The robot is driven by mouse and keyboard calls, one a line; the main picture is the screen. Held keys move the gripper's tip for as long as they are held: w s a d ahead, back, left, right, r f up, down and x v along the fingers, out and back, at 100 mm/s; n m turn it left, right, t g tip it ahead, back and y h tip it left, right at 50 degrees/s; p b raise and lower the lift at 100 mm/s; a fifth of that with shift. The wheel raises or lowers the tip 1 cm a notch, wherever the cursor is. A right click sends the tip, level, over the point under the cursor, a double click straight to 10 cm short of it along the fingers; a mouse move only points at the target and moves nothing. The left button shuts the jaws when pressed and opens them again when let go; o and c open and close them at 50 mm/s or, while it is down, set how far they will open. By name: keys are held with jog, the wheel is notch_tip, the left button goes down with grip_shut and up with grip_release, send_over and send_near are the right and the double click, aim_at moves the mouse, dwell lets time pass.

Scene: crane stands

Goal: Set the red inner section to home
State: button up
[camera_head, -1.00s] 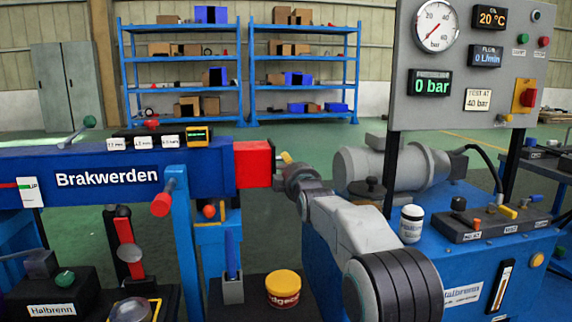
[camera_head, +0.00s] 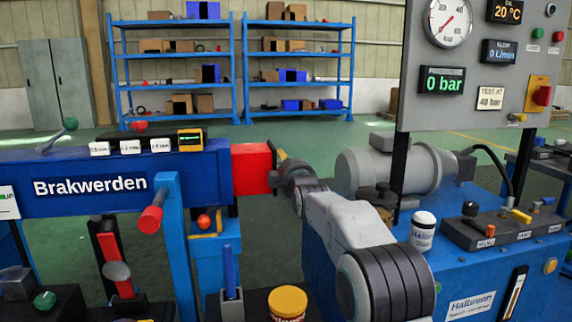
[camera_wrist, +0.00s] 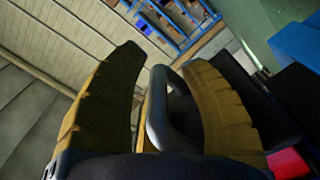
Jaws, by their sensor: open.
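The red inner section (camera_head: 252,168) sticks a short way out of the right end of the blue beam (camera_head: 190,170) marked Brakwerden. My gripper (camera_head: 281,165) is at the right end of the red section, small and partly hidden by my own wrist. In the wrist view my gripper (camera_wrist: 163,62) is open, with two tan ribbed fingers apart. A dark grey rounded loop (camera_wrist: 157,112), like a handle, stands between the fingers. Whether the fingers touch it I cannot tell. A patch of red (camera_wrist: 288,163) shows at the lower right of the wrist view.
A blue pump bench (camera_head: 455,265) with a gauge panel (camera_head: 480,60) stands at the right, close to my arm. A white jar (camera_head: 422,231) stands on it. A yellow-lidded tin (camera_head: 287,301) stands below the beam. Blue shelves (camera_head: 175,85) are far behind.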

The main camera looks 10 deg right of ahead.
grip_shut()
dwell(0.4)
